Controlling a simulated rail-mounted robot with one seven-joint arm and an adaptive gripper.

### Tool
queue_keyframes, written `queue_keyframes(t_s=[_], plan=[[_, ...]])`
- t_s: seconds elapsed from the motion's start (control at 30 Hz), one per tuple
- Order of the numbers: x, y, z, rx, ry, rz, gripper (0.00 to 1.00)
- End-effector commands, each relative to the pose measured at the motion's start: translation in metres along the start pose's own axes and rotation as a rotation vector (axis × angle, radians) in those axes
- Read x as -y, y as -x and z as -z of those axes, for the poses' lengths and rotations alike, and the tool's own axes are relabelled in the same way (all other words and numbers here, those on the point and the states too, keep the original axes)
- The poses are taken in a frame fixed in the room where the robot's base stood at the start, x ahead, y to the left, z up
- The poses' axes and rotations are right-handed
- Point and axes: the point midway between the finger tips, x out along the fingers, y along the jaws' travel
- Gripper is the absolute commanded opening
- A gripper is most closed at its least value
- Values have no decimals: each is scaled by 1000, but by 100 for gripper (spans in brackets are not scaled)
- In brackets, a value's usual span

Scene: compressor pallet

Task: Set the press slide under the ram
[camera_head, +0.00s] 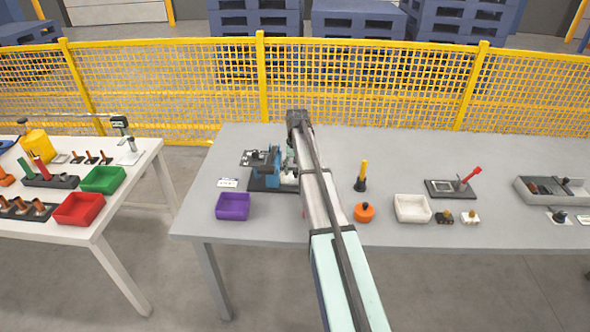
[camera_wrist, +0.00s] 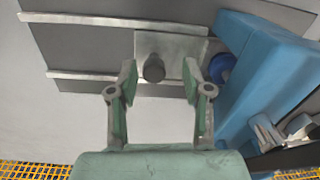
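The press slide (camera_wrist: 172,46) is a silver square plate with a dark round knob (camera_wrist: 154,68), sitting across two pale rails (camera_wrist: 90,75) on a dark base. The blue press body (camera_wrist: 265,70) stands right of it in the wrist view, with a dark blue round part beside the plate. In the head view the press (camera_head: 272,161) is at the left of the grey table, partly covered by my arm. My gripper (camera_wrist: 159,68) is open. The knob appears between its fingertips with gaps on both sides; I cannot tell the height difference. The ram is not clearly seen.
An orange round part (camera_head: 364,212), a yellow-handled tool (camera_head: 362,175) and a white bin (camera_head: 412,208) stand right of my arm. Yellow fencing (camera_head: 370,85) runs behind.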

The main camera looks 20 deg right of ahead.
Motion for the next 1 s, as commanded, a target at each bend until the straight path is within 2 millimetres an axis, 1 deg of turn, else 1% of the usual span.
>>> queue_keyframes(t_s=[0.17,0.27,0.37,0.7,0.9,1.0], plan=[[-1,3,0,0,0,-1,49],[-1,11,0,-1,0,-2,49],[-1,25,0,-2,0,-1,49],[0,89,1,-2,1,0,49],[1,113,0,-1,1,0,49],[1,118,0,0,1,0,49]])
